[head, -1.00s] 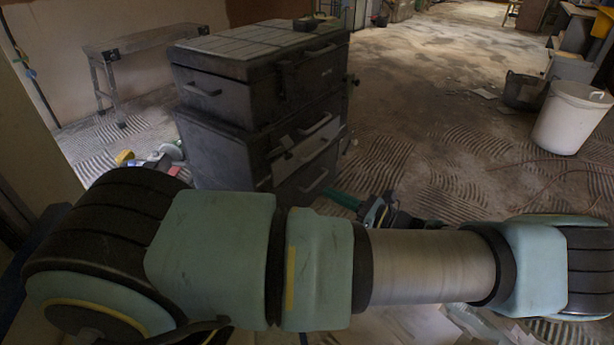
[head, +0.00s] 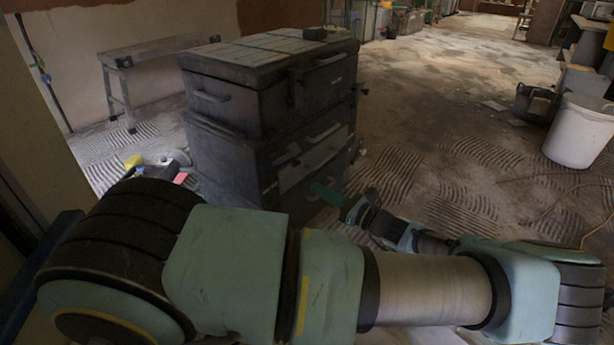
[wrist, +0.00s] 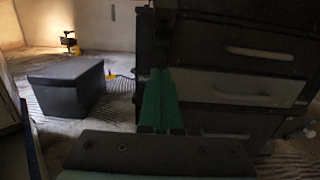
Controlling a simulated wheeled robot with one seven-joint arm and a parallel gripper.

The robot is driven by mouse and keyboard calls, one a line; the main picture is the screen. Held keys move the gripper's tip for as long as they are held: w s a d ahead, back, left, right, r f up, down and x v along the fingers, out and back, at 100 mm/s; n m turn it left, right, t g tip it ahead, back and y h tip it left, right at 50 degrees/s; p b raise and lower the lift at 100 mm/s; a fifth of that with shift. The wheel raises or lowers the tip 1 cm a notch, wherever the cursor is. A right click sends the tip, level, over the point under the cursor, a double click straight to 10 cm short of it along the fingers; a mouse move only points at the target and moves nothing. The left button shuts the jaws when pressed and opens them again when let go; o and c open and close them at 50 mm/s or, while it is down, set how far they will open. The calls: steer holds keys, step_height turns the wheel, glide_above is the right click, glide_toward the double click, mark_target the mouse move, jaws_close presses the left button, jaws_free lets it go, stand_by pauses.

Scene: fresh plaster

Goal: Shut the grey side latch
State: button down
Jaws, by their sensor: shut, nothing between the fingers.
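A stack of dark grey tool boxes (head: 225,150) stands on the floor, its drawer front with pale handles facing right. It also fills the right of the wrist view (wrist: 225,25). A small dark fitting (head: 361,90) sticks out at the stack's right edge, and a dark clasp (head: 293,90) sits on the upper box's front. I cannot tell which is the grey side latch or how either stands. My gripper (head: 326,193) is shut and empty, its green fingers in front of the lower drawers. In the wrist view the fingers (wrist: 159,75) overlap the stack's left edge; contact is unclear.
A grey bench (head: 160,52) stands behind the stack. A white bucket (head: 578,132) stands at the right, with a cable on the floor nearby. A dark box (wrist: 65,90) is left of the fingers in the wrist view. Ridged floor right of the stack is open.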

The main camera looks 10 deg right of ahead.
mark_target(287, 159)
steer(key=w+a+r, duration=0.3)
steer(key=shift+w+a+r+b, duration=0.15)
steer(key=shift+w+b, duration=0.15)
stand_by(0.3)
